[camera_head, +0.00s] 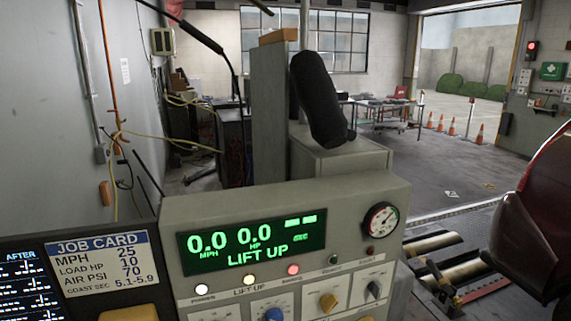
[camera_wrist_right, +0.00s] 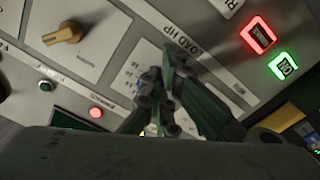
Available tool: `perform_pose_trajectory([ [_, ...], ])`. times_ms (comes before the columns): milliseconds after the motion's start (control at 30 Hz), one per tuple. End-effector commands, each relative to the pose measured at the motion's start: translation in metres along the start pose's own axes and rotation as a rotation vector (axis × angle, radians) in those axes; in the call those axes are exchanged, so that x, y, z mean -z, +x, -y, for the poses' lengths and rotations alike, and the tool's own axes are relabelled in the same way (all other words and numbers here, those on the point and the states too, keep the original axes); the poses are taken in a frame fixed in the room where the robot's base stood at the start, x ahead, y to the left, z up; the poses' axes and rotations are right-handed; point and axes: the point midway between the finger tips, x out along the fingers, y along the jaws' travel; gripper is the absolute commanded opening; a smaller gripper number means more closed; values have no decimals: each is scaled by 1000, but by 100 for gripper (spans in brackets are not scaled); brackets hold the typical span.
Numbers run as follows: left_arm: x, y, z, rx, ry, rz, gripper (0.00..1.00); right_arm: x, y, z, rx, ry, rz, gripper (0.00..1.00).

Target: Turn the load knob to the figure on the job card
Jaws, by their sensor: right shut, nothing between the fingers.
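The job card (camera_head: 97,262) at lower left in the head view reads MPH 25, LOAD HP 10, AIR PSI 70 and coast sec 5.1-5.9. The console display (camera_head: 250,240) reads 0.0 MPH, 0.0 HP and LIFT UP. A blue knob (camera_head: 273,315) is cut off at the bottom edge; its label is not in view. In the right wrist view, my right gripper (camera_wrist_right: 160,85) is shut and empty in front of the panel, beside the LOAD HP lettering (camera_wrist_right: 187,48). The gripper covers much of that plate, and I cannot make out the load knob there. My left gripper is not in view.
The console also has a yellow knob (camera_head: 328,303), a grey knob (camera_head: 373,290) and a round gauge (camera_head: 381,222). In the wrist view, a red-lit button (camera_wrist_right: 260,36) and a green-lit ON button (camera_wrist_right: 285,66) are right of the gripper. Rollers (camera_head: 460,268) lie beyond the console.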

Motion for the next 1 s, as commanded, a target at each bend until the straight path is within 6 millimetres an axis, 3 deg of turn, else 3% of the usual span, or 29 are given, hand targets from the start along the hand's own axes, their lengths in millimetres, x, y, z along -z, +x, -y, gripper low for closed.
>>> perform_pose_trajectory([
  [233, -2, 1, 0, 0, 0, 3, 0, -10, -4, 5, 6, 0, 12, 0],
  [700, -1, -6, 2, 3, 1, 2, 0, -8, -56, 3, 3, 0, 8, 0],
  [1000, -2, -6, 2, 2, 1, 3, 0, -8, -60, 3, 2, -1, 6, 0],
])
